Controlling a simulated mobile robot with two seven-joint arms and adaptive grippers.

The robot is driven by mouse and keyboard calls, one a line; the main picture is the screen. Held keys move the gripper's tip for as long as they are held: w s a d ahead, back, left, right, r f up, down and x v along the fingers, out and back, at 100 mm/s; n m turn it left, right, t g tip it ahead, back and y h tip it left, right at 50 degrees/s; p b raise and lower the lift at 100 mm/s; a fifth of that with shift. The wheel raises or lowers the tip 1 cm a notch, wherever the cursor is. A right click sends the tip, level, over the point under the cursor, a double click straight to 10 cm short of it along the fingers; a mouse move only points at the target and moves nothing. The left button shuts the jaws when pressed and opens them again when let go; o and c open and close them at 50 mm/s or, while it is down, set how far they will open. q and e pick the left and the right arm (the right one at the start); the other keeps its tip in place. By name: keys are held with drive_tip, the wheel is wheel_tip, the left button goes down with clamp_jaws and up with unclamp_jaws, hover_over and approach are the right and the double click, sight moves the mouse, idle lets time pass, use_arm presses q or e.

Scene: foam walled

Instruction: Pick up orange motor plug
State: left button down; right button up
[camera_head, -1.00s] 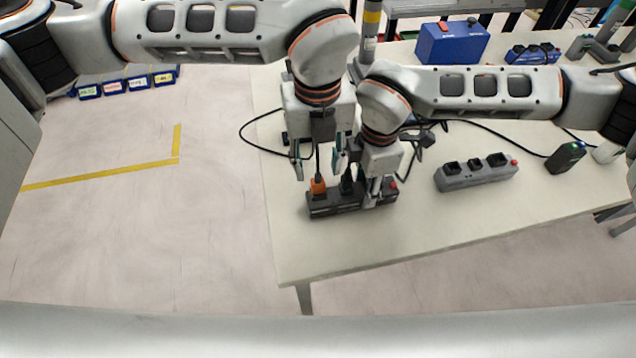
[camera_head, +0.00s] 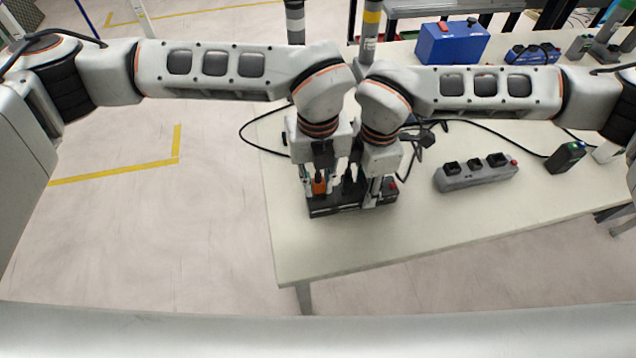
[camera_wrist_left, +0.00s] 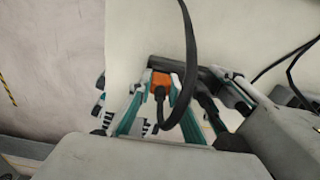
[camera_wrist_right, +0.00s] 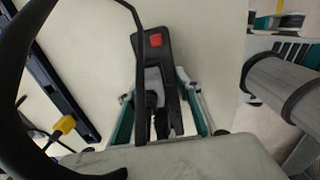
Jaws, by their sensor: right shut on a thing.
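The orange motor plug (camera_head: 319,186) stands in the left end of a dark power strip (camera_head: 350,209) near the table's left edge. It also shows in the left wrist view (camera_wrist_left: 160,79), with a black cable looping up from it. My left gripper (camera_wrist_left: 163,82) is open, with one finger on each side of the orange plug; whether they touch it is unclear. My right gripper (camera_head: 380,193) is shut on the strip near its right end, beside the red switch (camera_wrist_right: 156,40). A black plug (camera_head: 348,182) sits in the strip between my grippers.
A grey power strip (camera_head: 477,174) with black sockets lies to the right. A dark box with a green light (camera_head: 566,157) and a blue box (camera_head: 452,43) stand farther off. Black cables cross the table behind my grippers. The table front (camera_head: 400,235) is clear.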

use_arm(q)
drive_tip(key=shift+r, duration=0.1)
wheel_tip(320, 180, up, 10)
drive_tip(key=shift+f, duration=0.1)
idle(0.6)
use_arm(e)
drive_tip(key=o, duration=1.4)
drive_tip(key=shift+c, duration=0.2)
wheel_tip(320, 180, up, 12)
